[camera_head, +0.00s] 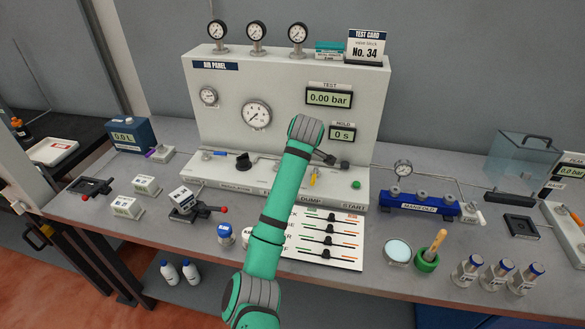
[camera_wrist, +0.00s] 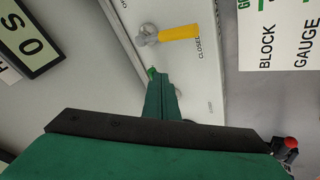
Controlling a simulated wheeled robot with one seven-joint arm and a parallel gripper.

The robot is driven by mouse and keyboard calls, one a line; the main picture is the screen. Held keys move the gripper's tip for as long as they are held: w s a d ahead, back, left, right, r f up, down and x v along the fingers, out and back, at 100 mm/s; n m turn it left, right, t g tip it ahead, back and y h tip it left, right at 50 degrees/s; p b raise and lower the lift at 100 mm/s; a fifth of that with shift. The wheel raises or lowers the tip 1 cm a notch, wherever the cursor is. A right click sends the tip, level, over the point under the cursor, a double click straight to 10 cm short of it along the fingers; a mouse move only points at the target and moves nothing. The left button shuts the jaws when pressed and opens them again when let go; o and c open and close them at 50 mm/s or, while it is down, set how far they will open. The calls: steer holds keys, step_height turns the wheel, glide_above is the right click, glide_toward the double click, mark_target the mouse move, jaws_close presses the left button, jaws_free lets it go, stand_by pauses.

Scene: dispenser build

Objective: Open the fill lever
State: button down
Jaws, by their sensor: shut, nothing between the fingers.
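The air panel (camera_head: 225,115) stands at the back of the bench, with a row of controls along its base. My arm covers the part of the base between the regulator and the DUMP label, and no separate fill lever can be made out there. A yellow lever (camera_head: 312,180) shows just right of my arm, above the DUMP label. In the wrist view a yellow lever (camera_wrist: 180,33) points toward the word CLOSED. My gripper (camera_wrist: 153,73) is shut and empty, with its tip beside this lever, apparently apart from it.
A black regulator knob (camera_head: 242,162) and a blue lever (camera_head: 216,153) lie left of my arm. A green start button (camera_head: 356,184) is to the right. A blue manifold (camera_head: 420,203) and a red-knobbed fixture (camera_head: 205,212) stand on the bench.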

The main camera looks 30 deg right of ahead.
steer(key=shift+w, duration=0.1)
stand_by(0.6)
steer(key=shift+a, duration=0.2)
steer(key=s+a, duration=0.1)
steer(key=s+a+r, duration=0.1)
steer(key=s, duration=0.1)
steer(key=shift+s+r, duration=0.1)
steer(key=shift+s, duration=0.1)
steer(key=d+v, duration=0.2)
steer(key=v, duration=0.7)
steer(key=shift+s+a+r, duration=0.15)
steer(key=shift+s+r, duration=0.1)
